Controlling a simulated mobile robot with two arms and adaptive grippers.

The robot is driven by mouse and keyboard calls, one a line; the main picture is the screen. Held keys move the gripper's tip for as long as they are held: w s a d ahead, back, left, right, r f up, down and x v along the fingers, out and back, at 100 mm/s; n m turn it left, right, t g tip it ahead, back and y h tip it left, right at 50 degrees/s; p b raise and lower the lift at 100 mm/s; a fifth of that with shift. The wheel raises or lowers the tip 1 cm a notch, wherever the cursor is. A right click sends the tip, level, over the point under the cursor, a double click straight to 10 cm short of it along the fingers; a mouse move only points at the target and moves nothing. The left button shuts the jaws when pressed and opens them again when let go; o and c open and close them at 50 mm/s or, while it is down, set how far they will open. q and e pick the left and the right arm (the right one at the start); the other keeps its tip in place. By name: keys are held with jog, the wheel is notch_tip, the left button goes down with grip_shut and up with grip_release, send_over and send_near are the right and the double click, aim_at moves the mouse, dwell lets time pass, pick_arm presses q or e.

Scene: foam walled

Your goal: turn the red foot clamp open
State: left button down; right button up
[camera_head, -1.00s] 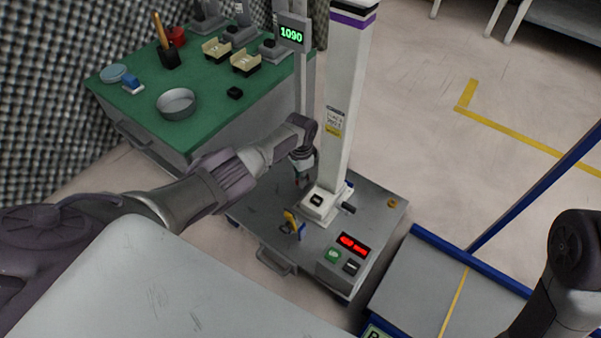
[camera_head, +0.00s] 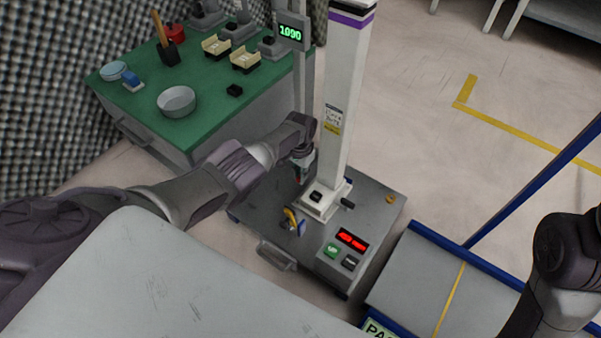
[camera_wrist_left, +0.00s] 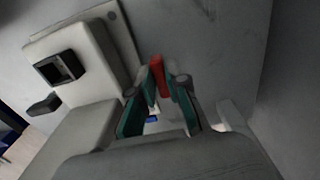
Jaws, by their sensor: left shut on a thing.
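The red foot clamp (camera_wrist_left: 157,77) shows in the left wrist view as a red lever between the teal pads of my left gripper (camera_wrist_left: 158,104). The gripper is shut on it, and the pads hide its lower part. In the head view my left gripper (camera_head: 301,176) points down beside the foot of the white column (camera_head: 338,110), just left of its base block. The clamp is mostly hidden there by the gripper. My right arm shows at the right edge of the head view, but its gripper is out of the picture.
The column stands on a grey base plate (camera_head: 372,215) with a red-lit control box (camera_head: 345,249) and a yellow-and-blue part (camera_head: 292,220). A green-topped bench (camera_head: 135,101) is at the back left. A blue-edged platform (camera_head: 410,285) lies at the front right.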

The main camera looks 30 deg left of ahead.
pick_arm(q)
jog(key=shift+s, duration=0.1)
jog(key=c, duration=1.2)
grip_release()
jog(key=shift+o, duration=0.2)
notch_tip(320, 180, up, 12)
